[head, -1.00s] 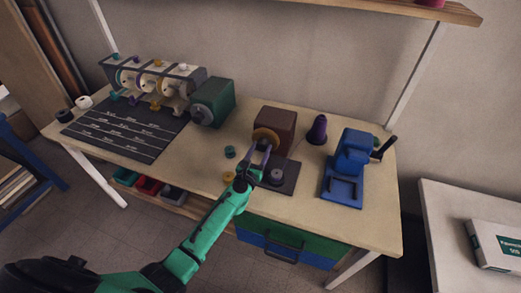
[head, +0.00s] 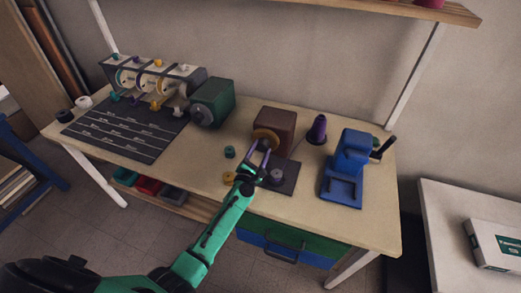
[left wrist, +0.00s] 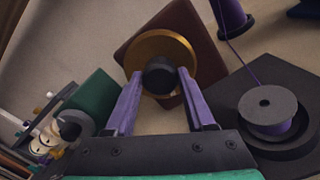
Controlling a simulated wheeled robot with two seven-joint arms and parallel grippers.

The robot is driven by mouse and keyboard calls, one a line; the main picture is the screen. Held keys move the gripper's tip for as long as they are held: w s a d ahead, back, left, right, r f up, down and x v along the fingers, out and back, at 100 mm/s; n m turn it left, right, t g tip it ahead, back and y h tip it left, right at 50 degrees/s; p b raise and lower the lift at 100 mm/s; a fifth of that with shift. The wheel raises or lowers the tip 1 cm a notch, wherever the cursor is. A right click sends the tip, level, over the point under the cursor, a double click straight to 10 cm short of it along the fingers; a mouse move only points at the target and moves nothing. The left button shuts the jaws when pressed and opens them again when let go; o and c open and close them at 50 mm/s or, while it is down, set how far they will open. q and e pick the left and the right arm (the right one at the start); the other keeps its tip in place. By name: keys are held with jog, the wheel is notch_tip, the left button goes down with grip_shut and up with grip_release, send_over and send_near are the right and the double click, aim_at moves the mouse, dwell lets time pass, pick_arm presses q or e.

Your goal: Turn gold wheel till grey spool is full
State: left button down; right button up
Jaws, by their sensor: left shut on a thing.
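The gold wheel (head: 267,135) is on the front of a brown box (head: 281,119). In the left wrist view the gold wheel (left wrist: 163,48) faces me, with a dark round knob (left wrist: 160,75) in front of it. My left gripper (head: 262,153) has its purple fingers on either side of this knob and is shut on it. The grey spool (head: 277,175) sits on a dark plate to the right of the gripper. In the left wrist view the grey spool (left wrist: 267,105) has purple thread wound under its top flange. My right gripper is in neither view.
A purple thread cone (head: 319,129) stands behind the plate, its thread running to the spool. A blue device (head: 345,170) stands at right. A green motor box (head: 212,102) is at left. Teal (head: 229,152) and yellow (head: 229,178) small spools lie near my arm.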

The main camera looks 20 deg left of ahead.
pick_arm(q)
jog(key=m, duration=0.5)
jog(key=shift+m, duration=0.3)
jog(key=m, duration=0.4)
jog(key=shift+d+f, duration=0.1)
jog(key=m, duration=0.5)
jog(key=shift+m+p, duration=0.4)
jog(key=shift+f+m, duration=0.1)
jog(key=shift+m, duration=2.5)
jog(key=shift+c, duration=1.2)
grip_release()
jog(key=shift+s, duration=0.1)
jog(key=s, duration=0.9)
jog(key=s+a, duration=0.1)
jog(key=s, duration=0.4)
jog(key=shift+s, duration=0.15)
